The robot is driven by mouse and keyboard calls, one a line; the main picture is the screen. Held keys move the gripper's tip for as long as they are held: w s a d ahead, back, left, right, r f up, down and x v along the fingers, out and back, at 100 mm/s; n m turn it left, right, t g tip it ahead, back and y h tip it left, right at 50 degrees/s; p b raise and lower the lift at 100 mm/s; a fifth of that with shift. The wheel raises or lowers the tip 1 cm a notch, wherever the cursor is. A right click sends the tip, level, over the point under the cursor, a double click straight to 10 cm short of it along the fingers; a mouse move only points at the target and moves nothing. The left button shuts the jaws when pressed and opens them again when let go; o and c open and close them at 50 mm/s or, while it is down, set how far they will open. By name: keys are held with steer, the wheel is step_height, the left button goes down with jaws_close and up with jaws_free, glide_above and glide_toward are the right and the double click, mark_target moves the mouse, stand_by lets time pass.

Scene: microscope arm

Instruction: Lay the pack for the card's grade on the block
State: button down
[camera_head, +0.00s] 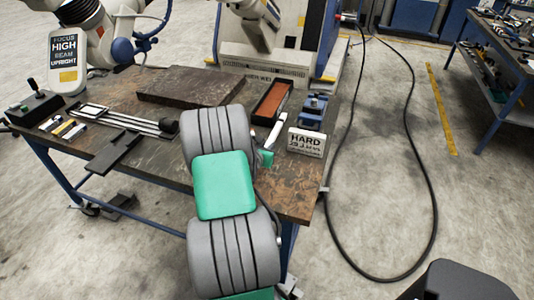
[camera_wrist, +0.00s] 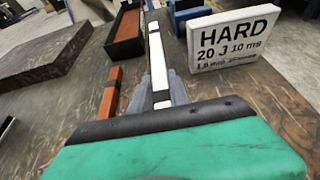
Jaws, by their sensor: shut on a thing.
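The white card (camera_head: 305,142) stands at the right of the table; in the wrist view the card (camera_wrist: 236,47) reads HARD, 20 J, 10 ms, with a smaller line below. My gripper (camera_wrist: 160,92) is shut on a narrow white strip with black bands (camera_wrist: 157,62), which I take to be a pack. The strip (camera_head: 273,133) points away from me, left of the card. My arm hides most of the gripper in the head view. A thick dark slab (camera_head: 195,86), possibly the block, lies at the table's back; it also shows in the wrist view (camera_wrist: 42,52).
A black tray with a reddish-brown inside (camera_head: 272,103) and a blue device (camera_head: 313,108) stand behind the strip. A reddish-brown bar (camera_wrist: 110,95) lies left of it. A joystick box (camera_head: 34,106), small pieces (camera_head: 66,128) and rails (camera_head: 125,120) occupy the left.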

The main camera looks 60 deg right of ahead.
steer(key=shift+d+f, duration=0.15)
steer(key=shift+f, duration=0.75)
steer(key=shift+d+f, duration=0.1)
steer(key=shift+f, duration=0.75)
steer(key=shift+w+f, duration=0.1)
steer(key=shift+f, duration=0.15)
steer(key=c, duration=1.3)
jaws_free()
steer(key=shift+o, duration=0.2)
